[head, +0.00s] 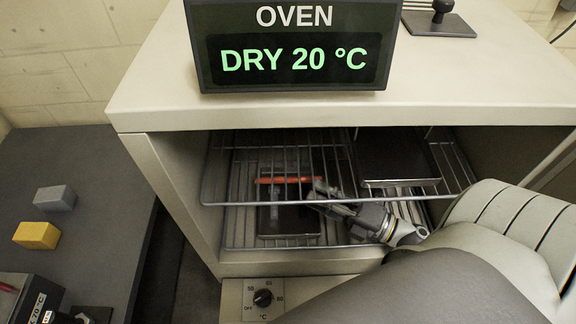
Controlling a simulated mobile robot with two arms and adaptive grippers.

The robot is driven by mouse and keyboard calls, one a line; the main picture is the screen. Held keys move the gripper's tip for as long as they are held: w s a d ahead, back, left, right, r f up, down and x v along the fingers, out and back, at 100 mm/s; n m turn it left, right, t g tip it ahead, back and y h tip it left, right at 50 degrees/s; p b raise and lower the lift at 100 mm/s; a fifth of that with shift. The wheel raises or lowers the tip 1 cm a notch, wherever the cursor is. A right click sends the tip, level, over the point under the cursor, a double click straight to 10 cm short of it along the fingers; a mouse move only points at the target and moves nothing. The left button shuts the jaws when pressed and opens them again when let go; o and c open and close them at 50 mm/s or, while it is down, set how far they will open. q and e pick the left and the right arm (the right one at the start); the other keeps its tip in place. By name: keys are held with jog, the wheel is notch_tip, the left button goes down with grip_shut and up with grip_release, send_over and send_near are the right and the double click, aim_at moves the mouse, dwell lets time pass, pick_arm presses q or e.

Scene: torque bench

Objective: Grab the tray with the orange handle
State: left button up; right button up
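The dark tray (282,219) with the orange handle (283,180) is inside the oven, at the left, seen through the bars of a wire rack. Its orange handle lies sideways across the picture. My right gripper (320,190) reaches into the oven from the right, with its tips at the right end of the handle. The rack bars and small size hide whether its fingers are open or shut, and whether they touch the handle. My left gripper is not in view.
A second dark tray (395,160) is at the right inside the oven. The wire rack's front bar (235,204) crosses in front of my gripper. The oven's left wall (172,185) borders the opening. A grey block (55,197) and a yellow block (37,235) are on the left bench.

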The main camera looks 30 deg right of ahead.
jog(key=shift+w+a+r, duration=0.1)
jog(key=shift+w+a, duration=0.05)
jog(key=shift+w, duration=0.2)
jog(key=shift+w+a, duration=0.1)
jog(key=shift+w, duration=0.15)
jog(key=p+x, duration=0.2)
jog(key=x, duration=0.2)
jog(key=shift+w+r, duration=0.2)
jog(key=shift+w, duration=0.2)
jog(key=shift+f, duration=0.1)
grip_shut()
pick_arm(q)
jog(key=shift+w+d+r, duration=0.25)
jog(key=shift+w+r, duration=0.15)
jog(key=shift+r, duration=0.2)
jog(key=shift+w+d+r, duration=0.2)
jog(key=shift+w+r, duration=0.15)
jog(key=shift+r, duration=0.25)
